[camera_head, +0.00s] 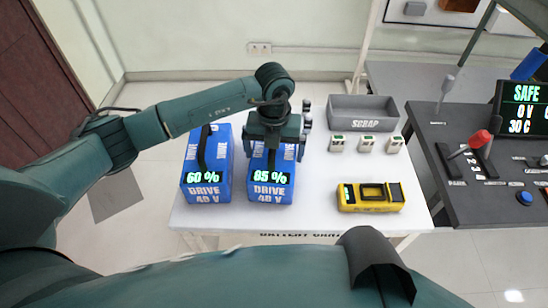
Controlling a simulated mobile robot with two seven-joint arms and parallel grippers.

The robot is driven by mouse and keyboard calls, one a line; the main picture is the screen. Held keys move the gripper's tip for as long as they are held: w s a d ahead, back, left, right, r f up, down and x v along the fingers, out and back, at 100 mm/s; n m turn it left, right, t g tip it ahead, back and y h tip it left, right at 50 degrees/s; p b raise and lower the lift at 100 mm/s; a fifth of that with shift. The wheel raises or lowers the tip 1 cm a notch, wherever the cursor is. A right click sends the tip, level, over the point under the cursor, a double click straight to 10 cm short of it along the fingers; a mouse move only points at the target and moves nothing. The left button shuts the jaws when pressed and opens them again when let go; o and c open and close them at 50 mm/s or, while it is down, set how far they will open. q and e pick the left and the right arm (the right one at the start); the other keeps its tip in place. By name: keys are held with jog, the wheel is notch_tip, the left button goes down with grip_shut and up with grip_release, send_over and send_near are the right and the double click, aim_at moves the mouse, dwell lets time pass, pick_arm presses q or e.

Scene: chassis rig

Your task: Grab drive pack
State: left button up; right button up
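Two blue drive packs stand upright side by side on a white cart top (320,215). The left drive pack (193,192) reads 60 % and has a black handle on top. The right drive pack (270,198) reads 85 %. My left gripper (272,152) points down over the top of the 85 % pack and hides its handle. My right gripper is not in view.
A yellow device (370,208) lies on the cart at right. Several small pale blocks (366,144) stand before a grey SCRAP bin (364,112). Dark cylinders (306,113) stand behind my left gripper. A dark console (495,205) with a red-handled lever (480,138) and a SAFE display (525,105) stands right.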

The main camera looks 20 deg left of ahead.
pick_arm(q)
jog(key=shift+f, duration=0.2)
jog(key=c, duration=1.6)
jog(key=shift+w+r, duration=0.15)
jog(key=shift+r, duration=0.1)
